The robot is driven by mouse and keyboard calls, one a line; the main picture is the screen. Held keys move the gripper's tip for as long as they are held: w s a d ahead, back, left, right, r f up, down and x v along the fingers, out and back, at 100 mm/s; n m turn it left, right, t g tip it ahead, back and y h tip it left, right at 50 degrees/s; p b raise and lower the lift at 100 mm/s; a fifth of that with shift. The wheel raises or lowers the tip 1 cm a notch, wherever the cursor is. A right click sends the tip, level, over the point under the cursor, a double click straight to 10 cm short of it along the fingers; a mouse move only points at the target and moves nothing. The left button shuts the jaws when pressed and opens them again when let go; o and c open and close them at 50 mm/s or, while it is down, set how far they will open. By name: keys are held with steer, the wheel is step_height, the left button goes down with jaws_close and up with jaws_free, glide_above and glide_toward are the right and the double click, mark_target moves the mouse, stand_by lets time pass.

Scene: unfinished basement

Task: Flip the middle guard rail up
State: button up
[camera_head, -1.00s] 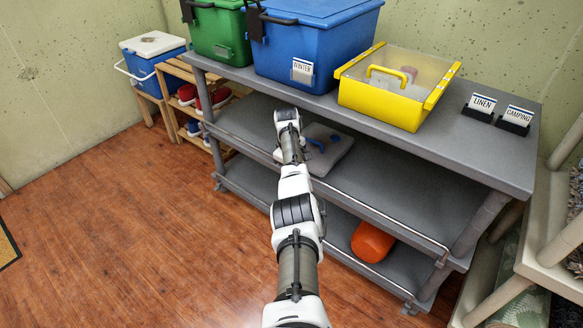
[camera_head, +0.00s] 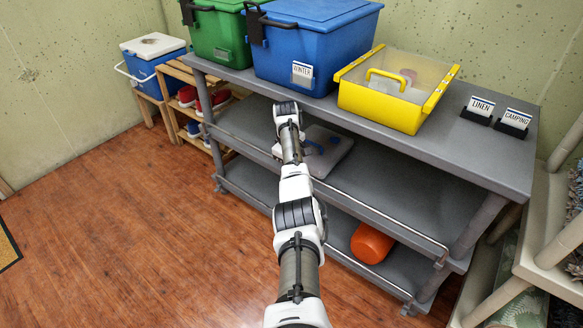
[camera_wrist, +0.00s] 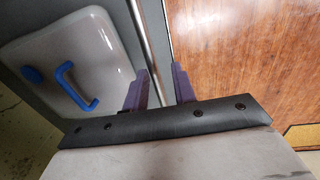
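The middle guard rail (camera_head: 400,232) is a thin metal bar along the front edge of the middle shelf (camera_head: 400,185). It lies low, about level with the shelf edge, and my arm hides part of it. In the wrist view the rail (camera_wrist: 146,38) runs down the picture toward my gripper (camera_wrist: 160,88). The two purple fingers are apart, and the rail's line passes into the gap between them. I cannot tell whether they touch it. My gripper is hidden behind my arm in the head view.
A grey-white lidded box with a blue handle (camera_head: 328,152) lies on the middle shelf, close to my gripper. An orange container (camera_head: 371,243) is on the bottom shelf. Blue (camera_head: 310,50), green and yellow (camera_head: 383,105) bins stand on top. The wooden floor (camera_head: 130,230) at left is clear.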

steer(key=r, duration=0.4)
steer(key=shift+s+a+r, duration=0.15)
steer(key=shift+s+r, duration=0.05)
